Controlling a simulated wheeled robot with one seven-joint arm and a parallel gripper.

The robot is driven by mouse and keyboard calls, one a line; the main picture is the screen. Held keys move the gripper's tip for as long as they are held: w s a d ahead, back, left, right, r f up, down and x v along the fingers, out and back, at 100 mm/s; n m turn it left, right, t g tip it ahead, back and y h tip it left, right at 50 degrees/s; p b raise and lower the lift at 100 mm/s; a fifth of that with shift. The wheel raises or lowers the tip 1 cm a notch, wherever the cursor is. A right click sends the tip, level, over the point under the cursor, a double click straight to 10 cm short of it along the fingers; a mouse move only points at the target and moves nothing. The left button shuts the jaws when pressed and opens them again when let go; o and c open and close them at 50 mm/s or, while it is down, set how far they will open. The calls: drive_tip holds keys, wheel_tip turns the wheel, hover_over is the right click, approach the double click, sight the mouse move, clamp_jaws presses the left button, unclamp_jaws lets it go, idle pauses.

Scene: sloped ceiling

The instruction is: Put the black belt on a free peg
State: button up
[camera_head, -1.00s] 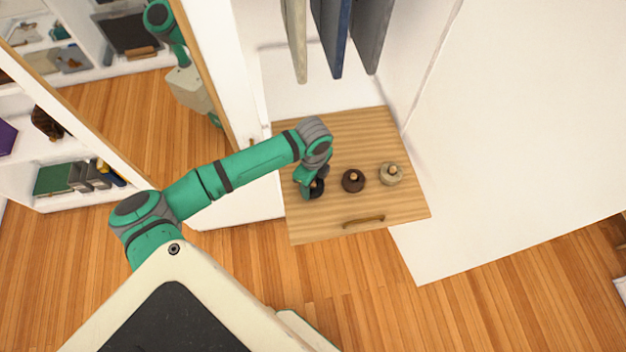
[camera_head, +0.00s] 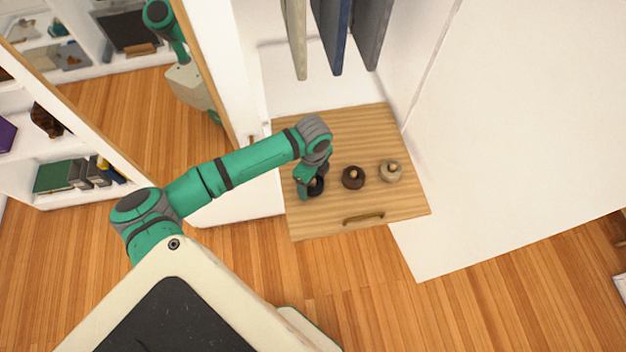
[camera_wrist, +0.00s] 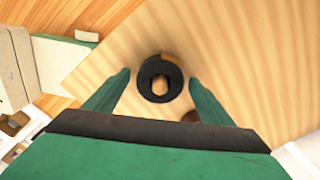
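The black belt (camera_head: 317,187) is a rolled ring on the wooden drawer-unit top, leftmost of three rolled belts. In the wrist view the black belt (camera_wrist: 147,80) shows a brass-coloured piece at its upper right edge. My gripper (camera_wrist: 159,78) is open, with one green finger on each side of the black belt and visible gaps between. In the head view my gripper (camera_head: 309,186) is at the black belt and partly hides it. I cannot tell the exact height of the fingers above the wood. No peg can be made out.
A dark brown rolled belt (camera_head: 353,177) and a tan one (camera_head: 391,171) lie to the right on the wooden top (camera_head: 365,128). Hanging garments (camera_head: 334,35) are above at the back. A white wall panel (camera_head: 500,150) stands at right, a mirror (camera_head: 110,90) at left.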

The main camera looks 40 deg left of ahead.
drive_tip(key=shift+r, duration=0.1)
wheel_tip(320, 180, up, 11)
drive_tip(key=shift+f, duration=0.2)
idle(0.4)
